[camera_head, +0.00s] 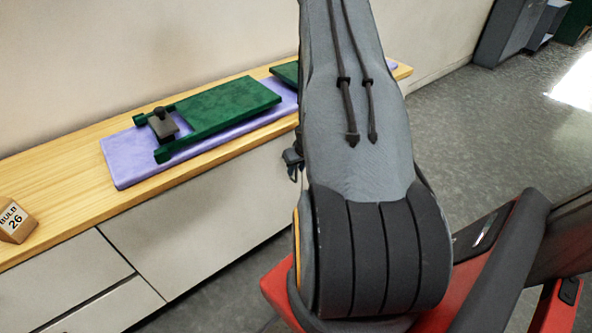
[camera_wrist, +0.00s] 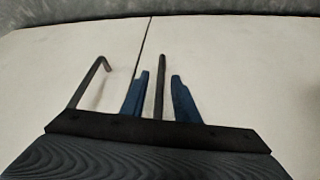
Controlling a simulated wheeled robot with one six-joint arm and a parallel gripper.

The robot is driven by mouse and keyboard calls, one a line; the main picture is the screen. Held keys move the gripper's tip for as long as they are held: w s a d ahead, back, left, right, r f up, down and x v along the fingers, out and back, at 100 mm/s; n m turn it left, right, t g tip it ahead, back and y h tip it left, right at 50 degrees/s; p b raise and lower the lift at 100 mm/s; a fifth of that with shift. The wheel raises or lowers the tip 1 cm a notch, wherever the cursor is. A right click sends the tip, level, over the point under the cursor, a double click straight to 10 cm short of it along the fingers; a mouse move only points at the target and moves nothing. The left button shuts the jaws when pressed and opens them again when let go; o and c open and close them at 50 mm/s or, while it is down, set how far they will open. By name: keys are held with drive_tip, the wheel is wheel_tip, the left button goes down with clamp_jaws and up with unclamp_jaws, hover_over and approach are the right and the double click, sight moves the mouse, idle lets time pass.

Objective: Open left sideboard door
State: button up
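The sideboard (camera_head: 190,230) has a pale wooden top and white fronts in the head view. In the wrist view, two pale door panels meet at a dark seam. One dark bar handle (camera_wrist: 95,80) stands on the panel left of the seam. Another dark bar handle (camera_wrist: 159,75) is on the panel right of the seam. My gripper (camera_wrist: 159,76) has its blue fingers apart, one on each side of that second handle, with visible gaps. Whether this handle belongs to the left door is unclear.
On the sideboard top lie a lavender board (camera_head: 122,160), a green panel (camera_head: 225,108) and a dark grey block (camera_head: 163,124). Grey floor (camera_head: 480,110) is open at the right.

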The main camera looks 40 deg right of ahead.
drive_tip(key=shift+f, duration=0.25)
clamp_jaws()
